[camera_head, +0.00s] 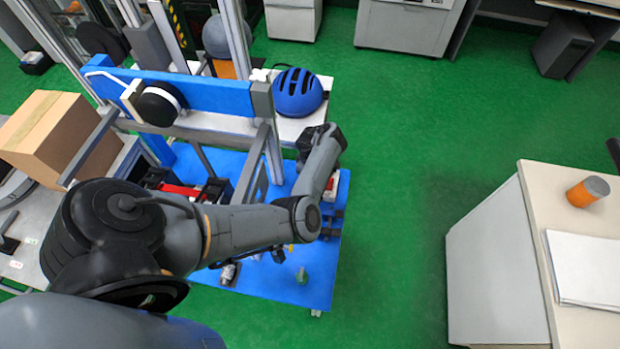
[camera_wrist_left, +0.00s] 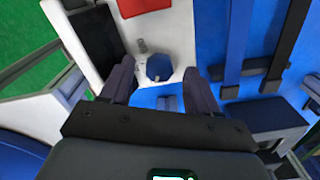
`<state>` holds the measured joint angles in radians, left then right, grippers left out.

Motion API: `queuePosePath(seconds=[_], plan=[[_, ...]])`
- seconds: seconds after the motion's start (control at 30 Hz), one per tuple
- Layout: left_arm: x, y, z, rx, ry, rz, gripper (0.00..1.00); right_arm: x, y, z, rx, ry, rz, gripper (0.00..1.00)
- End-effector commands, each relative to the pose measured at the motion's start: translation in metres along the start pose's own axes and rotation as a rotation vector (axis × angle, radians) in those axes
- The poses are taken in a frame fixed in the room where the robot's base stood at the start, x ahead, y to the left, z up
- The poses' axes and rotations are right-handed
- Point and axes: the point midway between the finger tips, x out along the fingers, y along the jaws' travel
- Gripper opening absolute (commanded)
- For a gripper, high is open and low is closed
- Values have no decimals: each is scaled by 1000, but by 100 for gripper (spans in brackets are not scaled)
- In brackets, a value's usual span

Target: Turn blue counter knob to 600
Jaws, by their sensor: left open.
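The blue counter knob (camera_wrist_left: 159,67) shows in the left wrist view, on the white face of a box-like counter (camera_wrist_left: 172,25). A black panel (camera_wrist_left: 92,42) and a red patch (camera_wrist_left: 142,6) are on or beside that white face. My left gripper (camera_wrist_left: 158,75) is open, with one finger on each side of the knob. A gap shows between each finger and the knob; I cannot tell how deep the fingers reach. No reading on the counter is legible. In the head view my left forearm hides the gripper and knob; part of a red and white box (camera_head: 331,186) shows beside my wrist.
A blue platform (camera_head: 300,285) lies under my left arm, with a metal frame and blue crossbeam (camera_head: 215,95) above it. A blue helmet (camera_head: 297,92) sits on a white surface behind. A cardboard box (camera_head: 60,135) stands left. Green floor is clear to the right, before a white desk (camera_head: 500,270).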

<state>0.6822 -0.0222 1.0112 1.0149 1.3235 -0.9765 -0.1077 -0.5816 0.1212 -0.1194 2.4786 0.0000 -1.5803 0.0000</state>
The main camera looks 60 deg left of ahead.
Motion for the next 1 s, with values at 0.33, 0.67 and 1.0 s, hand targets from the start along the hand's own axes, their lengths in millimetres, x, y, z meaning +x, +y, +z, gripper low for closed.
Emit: queuePosePath(seconds=[0.33, 0.67, 1.0], plan=[[7, 0, 0, -1, 1, 1, 61, 2, -2, 0, 5, 4, -5, 0], [7, 0, 0, -1, 1, 1, 24, 2, -2, 0, 4, 5, -4, 0], [6, 0, 0, 14, 1, 1, 5, -1, 1, -1, -5, 3, 3, 0]])
